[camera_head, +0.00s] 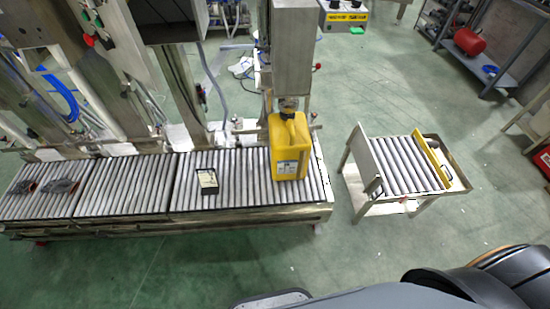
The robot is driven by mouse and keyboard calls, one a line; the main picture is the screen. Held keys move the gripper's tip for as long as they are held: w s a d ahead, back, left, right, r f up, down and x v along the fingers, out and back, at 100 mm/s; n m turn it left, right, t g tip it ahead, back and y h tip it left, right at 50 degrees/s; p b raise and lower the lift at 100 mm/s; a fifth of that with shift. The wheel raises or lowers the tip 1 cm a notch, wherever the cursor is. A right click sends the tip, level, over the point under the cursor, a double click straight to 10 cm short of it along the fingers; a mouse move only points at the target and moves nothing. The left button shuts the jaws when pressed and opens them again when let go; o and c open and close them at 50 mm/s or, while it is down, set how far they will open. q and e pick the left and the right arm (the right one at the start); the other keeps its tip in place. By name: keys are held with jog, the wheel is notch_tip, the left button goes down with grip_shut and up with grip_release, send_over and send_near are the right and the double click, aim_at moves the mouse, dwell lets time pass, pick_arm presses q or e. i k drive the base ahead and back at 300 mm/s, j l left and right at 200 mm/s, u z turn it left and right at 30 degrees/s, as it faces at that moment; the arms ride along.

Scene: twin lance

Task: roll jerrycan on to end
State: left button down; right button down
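A yellow jerrycan (287,147) stands upright near the right end of the long roller conveyor (125,185). It has a pale label low on its front, and its top is directly below a metal column (293,50). Whether the column touches the can's neck I cannot tell. The conveyor's right end is just right of the can, with a few bare rollers between. Neither of my grippers is in view, and nothing of mine touches the can.
A small black box (208,181) with a pale top sits on the rollers left of the can. Dark items (60,186) lie at the far left. A separate roller table (405,165) with a yellow bar (431,161) stands right, across a floor gap. Green floor in front is clear.

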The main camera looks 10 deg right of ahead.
aim_at(290, 144)
jog(key=j+z, duration=1)
jog(key=j, duration=0.15)
jog(key=j+z, duration=0.35)
jog(key=k+j, duration=0.05)
jog(key=j, duration=0.05)
